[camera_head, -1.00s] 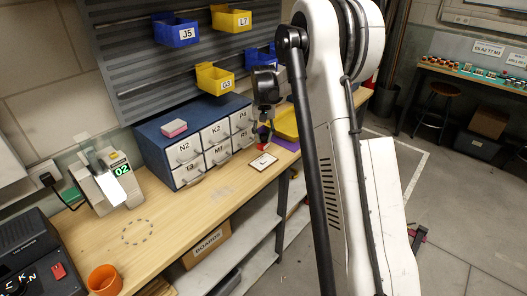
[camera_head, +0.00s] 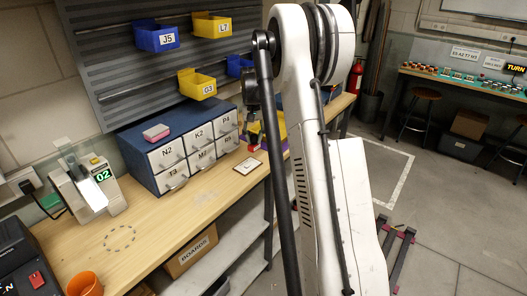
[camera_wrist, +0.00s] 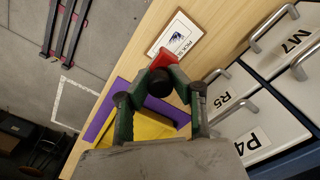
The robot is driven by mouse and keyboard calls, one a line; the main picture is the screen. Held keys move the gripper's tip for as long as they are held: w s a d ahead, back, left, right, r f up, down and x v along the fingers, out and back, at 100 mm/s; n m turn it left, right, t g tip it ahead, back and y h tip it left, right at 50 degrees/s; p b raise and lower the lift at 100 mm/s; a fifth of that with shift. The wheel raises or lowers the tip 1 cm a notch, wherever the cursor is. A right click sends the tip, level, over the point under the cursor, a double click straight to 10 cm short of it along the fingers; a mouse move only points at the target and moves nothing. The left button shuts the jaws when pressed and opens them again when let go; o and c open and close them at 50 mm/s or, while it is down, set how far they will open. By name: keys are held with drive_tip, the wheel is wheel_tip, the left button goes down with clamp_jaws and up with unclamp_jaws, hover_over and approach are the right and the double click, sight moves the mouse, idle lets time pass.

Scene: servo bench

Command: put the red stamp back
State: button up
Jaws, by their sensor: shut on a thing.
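My gripper (camera_wrist: 162,80) is shut on the red stamp, which shows as a red block (camera_wrist: 164,58) with a round black knob between the green fingers in the wrist view. In the head view my gripper (camera_head: 252,143) hangs over the bench near the drawer unit, and the stamp there is too small to make out clearly. A white card with a picture and printed text (camera_wrist: 176,38) lies on the bench just past the stamp in the wrist view. The same card (camera_head: 247,166) shows in the head view. Whether the stamp touches the bench cannot be told.
A blue drawer unit with labelled white drawers (camera_head: 180,140) stands close beside my gripper, its handles sticking out. A purple mat (camera_wrist: 103,122) with a yellow thing (camera_wrist: 152,128) lies under my fingers in the wrist view. The bench front (camera_head: 185,222) is mostly clear.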

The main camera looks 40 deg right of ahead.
drive_tip(key=d+f, duration=0.1)
drive_tip(key=d, duration=0.1)
drive_tip(key=d+f, duration=0.1)
drive_tip(key=d, duration=0.1)
drive_tip(key=d+f+p, duration=0.1)
drive_tip(key=d+f, duration=0.1)
drive_tip(key=shift+d, duration=0.35)
drive_tip(key=shift+f+p, duration=0.35)
drive_tip(key=shift+f, duration=1.6)
drive_tip(key=shift+f, duration=0.1)
drive_tip(key=shift+f, duration=0.15)
drive_tip(key=o, duration=0.9)
drive_tip(key=shift+r, duration=0.2)
